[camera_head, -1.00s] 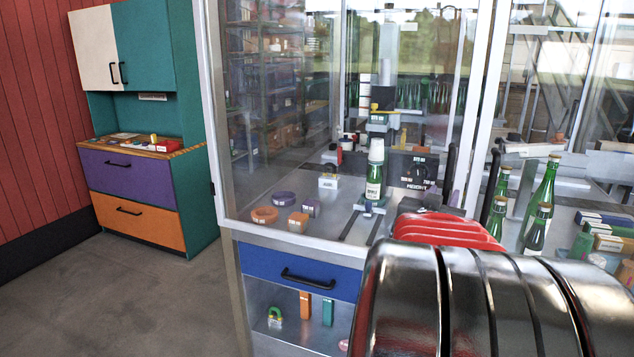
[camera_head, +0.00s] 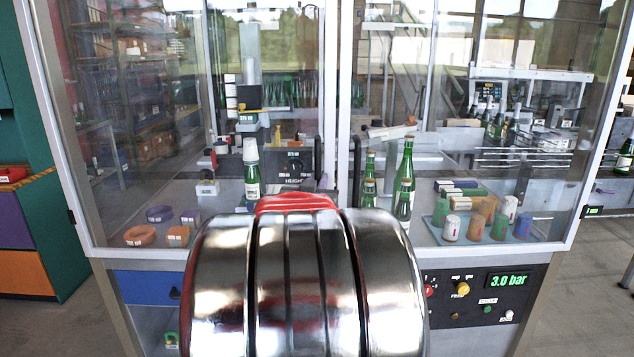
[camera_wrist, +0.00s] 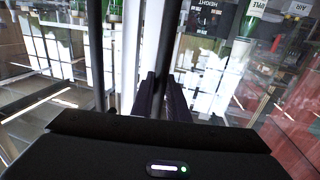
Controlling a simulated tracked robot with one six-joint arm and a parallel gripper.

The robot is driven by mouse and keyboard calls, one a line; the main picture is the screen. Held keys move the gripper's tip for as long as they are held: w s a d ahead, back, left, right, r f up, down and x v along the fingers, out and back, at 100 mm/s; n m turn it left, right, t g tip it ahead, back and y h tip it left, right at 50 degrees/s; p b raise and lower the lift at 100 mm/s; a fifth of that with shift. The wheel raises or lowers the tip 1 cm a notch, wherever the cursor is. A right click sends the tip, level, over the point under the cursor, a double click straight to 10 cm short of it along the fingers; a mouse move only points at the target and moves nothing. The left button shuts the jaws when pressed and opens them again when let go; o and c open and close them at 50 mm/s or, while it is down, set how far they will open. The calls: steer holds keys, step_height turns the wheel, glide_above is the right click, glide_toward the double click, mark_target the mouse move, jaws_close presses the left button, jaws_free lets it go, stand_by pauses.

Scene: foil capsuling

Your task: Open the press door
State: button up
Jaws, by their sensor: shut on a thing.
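The press cabinet's left glass door (camera_head: 215,60) appears shut, its edge meeting the right glass door (camera_head: 400,55) at the middle frame. The left door's handle (camera_head: 318,158) is a black upright bar; it also shows in the wrist view (camera_wrist: 172,35). My gripper (camera_wrist: 163,98) is shut on this handle in the wrist view. In the head view my arm hides most of the gripper. The right door's handle (camera_head: 356,165) stands beside it, untouched. Behind the left door a green bottle with a white top (camera_head: 251,175) stands upright at the press.
Behind the right door are green bottles (camera_head: 404,180) and a tray (camera_head: 530,228) of coloured capsules. Rings (camera_head: 140,236) lie inside at left. A control panel (camera_head: 478,295) reading 3.0 bar sits below the right door. Floor is clear at both sides.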

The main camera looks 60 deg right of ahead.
jaws_close()
steer(key=shift+a, duration=0.2)
